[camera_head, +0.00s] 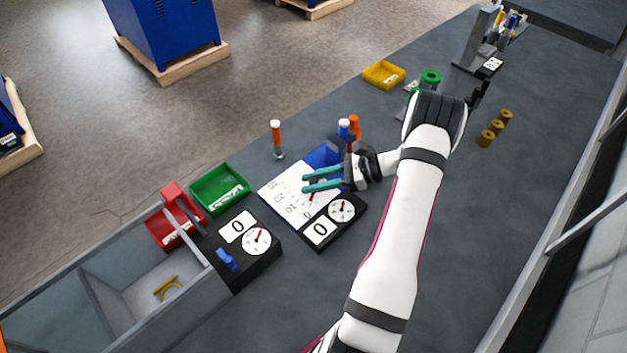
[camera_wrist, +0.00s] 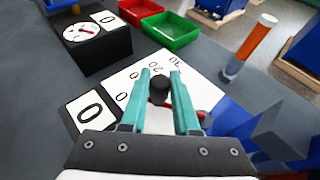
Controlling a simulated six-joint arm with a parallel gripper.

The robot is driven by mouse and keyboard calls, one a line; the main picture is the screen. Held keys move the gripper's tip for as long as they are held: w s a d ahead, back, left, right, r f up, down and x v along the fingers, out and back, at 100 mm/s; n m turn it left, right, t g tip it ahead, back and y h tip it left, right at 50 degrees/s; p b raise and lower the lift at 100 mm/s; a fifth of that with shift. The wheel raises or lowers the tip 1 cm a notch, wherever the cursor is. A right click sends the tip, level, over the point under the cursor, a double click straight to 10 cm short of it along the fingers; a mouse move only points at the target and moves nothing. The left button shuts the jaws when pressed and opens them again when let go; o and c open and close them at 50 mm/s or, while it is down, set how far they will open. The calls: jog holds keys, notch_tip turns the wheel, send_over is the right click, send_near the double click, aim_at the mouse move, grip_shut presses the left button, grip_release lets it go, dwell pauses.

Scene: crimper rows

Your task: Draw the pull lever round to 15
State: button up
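The white scale card (camera_head: 297,193) lies beside a blue device (camera_head: 322,157), partly covered by my gripper (camera_head: 304,181). In the wrist view the card (camera_wrist: 133,85) shows numbers rising from 0 to 30. A round black knob (camera_wrist: 160,88), seemingly the pull lever's end, sits between the teal fingertips of my gripper (camera_wrist: 162,76). The fingers stand apart with the knob filling the gap; whether they press on it I cannot tell. A small red part (camera_wrist: 203,114) shows right of the fingers. The readout box (camera_head: 330,222) beside the card reads 0.
Left stand a second readout box (camera_head: 240,262) showing 0, a green bin (camera_head: 220,190), a red bin (camera_head: 172,231) and a grey open case (camera_head: 196,307). Brass cylinders (camera_head: 496,128) stand at the right.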

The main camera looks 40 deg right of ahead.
grip_shut()
dwell(1.0)
